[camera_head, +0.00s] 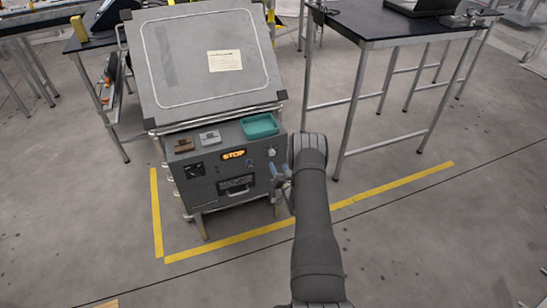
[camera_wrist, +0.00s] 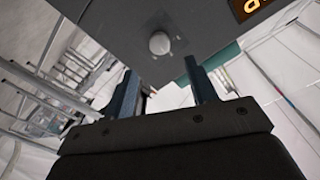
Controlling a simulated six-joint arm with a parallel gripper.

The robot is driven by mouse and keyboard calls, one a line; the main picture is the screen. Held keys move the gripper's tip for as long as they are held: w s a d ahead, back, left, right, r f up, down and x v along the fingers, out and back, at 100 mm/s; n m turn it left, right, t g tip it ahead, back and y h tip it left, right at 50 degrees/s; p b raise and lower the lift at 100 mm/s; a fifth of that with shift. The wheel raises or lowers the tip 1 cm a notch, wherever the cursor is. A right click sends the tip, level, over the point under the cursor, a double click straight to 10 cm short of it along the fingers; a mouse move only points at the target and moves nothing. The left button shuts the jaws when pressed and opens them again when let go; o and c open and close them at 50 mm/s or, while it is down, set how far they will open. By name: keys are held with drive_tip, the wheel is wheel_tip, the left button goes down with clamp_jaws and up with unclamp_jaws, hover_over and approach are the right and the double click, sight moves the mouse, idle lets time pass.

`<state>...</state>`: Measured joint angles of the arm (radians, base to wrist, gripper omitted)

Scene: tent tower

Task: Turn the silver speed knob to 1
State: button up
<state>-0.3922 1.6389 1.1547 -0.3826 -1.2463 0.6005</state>
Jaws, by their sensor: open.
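The silver speed knob (camera_head: 271,152) is a small round knob at the right end of the grey machine's front panel. In the wrist view the silver speed knob (camera_wrist: 159,43) shows as a pale round knob on the panel, ahead of the fingertips and between their lines. My gripper (camera_wrist: 160,67) is open, with one finger on each side of an empty gap, apart from the knob. In the head view my gripper (camera_head: 281,173) is just below the knob, partly hidden by my arm. I cannot read any marks around the knob.
The machine (camera_head: 207,60) has a sloped lid with a paper label. An orange STOP display (camera_head: 233,154) is left of the knob, and a teal tray (camera_head: 259,125) is above it. A dark table (camera_head: 400,32) stands at the right. Open floor lies in front.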

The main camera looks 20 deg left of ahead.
sight(272, 154)
drive_tip(key=x, duration=0.8)
drive_tip(key=shift+c, duration=0.2)
drive_tip(key=c, duration=0.9)
